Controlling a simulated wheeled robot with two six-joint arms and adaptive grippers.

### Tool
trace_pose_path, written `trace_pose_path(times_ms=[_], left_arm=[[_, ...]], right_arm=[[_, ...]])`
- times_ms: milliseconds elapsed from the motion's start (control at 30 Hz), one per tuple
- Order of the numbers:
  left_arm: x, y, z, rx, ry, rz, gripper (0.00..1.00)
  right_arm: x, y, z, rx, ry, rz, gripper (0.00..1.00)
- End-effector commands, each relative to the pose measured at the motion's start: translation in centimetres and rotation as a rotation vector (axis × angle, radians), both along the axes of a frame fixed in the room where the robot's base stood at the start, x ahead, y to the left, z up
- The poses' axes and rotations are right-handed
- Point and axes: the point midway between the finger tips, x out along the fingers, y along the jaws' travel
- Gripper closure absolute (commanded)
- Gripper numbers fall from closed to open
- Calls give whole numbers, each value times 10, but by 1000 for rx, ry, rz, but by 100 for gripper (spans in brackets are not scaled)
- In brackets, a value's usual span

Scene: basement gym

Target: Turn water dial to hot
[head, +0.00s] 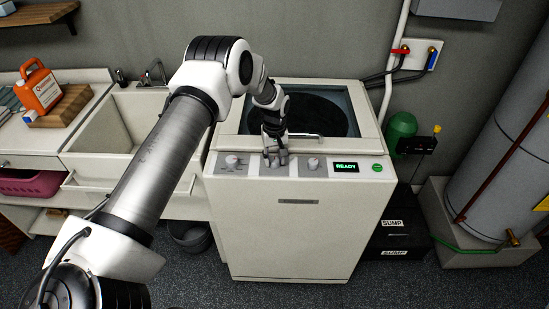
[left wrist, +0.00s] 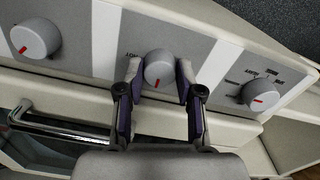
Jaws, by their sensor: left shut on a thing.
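The washing machine's (head: 290,235) control panel has three round grey dials with red marks. My left gripper (head: 274,157) is at the middle dial, which it largely hides in the head view. In the left wrist view, my left gripper (left wrist: 160,92) has one finger on each side of the middle dial (left wrist: 158,67) and is shut on it. The dial's red mark sits at its lower edge in that view, slightly left. A small label, apparently HOT upside down, is partly visible left of the dial. My right gripper is not in view.
A dial stands on either side, the left (head: 232,161) and right (head: 312,163) ones in the head view. A display (head: 346,167) reads READY beside a green button (head: 377,168). A lid handle (left wrist: 55,122) lies close to the gripper. A sink (head: 118,130) is left.

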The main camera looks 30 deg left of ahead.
Motion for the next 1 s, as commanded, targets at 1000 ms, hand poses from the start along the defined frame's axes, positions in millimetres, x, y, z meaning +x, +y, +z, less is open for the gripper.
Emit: trace_pose_path(times_ms=[1000], left_arm=[[-2, 0, -5, -1, 5, -704, 99]], right_arm=[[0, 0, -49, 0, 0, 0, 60]])
